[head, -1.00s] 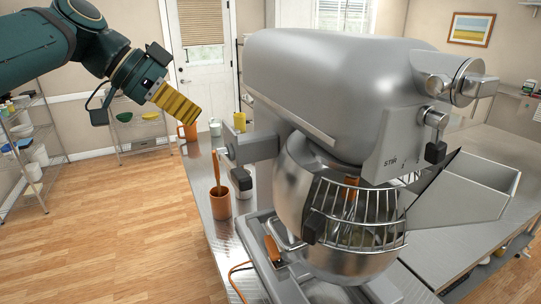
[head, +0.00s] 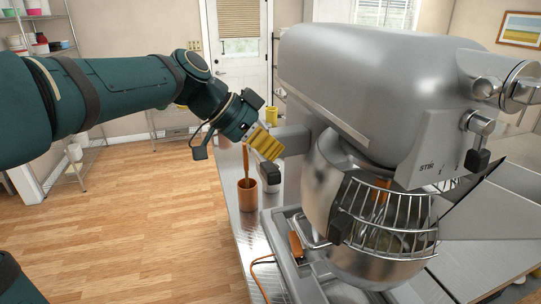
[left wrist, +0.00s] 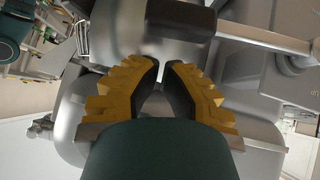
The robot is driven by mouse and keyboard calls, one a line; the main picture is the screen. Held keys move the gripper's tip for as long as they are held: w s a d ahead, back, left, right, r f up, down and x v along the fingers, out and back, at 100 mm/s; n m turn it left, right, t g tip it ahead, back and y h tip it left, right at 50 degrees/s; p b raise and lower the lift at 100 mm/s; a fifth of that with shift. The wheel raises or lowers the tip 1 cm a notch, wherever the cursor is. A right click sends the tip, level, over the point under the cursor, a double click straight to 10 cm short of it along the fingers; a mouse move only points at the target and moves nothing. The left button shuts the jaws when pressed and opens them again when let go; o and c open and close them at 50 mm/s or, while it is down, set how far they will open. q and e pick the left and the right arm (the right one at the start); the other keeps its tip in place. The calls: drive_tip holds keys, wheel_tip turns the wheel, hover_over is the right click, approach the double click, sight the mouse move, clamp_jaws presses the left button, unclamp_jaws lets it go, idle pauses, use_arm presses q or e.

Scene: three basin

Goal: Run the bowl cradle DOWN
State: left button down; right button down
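The big grey stand mixer (head: 350,85) fills the right of the head view. Its steel bowl (head: 325,185), with a wire guard (head: 385,220), sits under the mixer head; the cradle around it is largely hidden. A black-ended lever (head: 270,175) is at the left side of the mixer column. My left gripper (head: 267,143), with yellow fingers, is just above that lever, apparently apart from it. In the left wrist view, the fingertips (left wrist: 163,64) stand narrowly apart with nothing between them. A black handle-like block (left wrist: 181,17) lies beyond them. My right gripper is out of view.
A copper cup (head: 247,197) with a utensil stands on the metal table, left of the mixer. An orange handle (head: 296,245) is beside the bowl. A metal chute (head: 490,205) is at right. The wooden floor (head: 150,220) at left is clear.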

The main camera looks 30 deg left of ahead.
use_arm(q)
drive_tip(key=shift+s+d+f, duration=0.1)
drive_tip(key=shift+s+f, duration=0.05)
drive_tip(key=shift+f, duration=0.8)
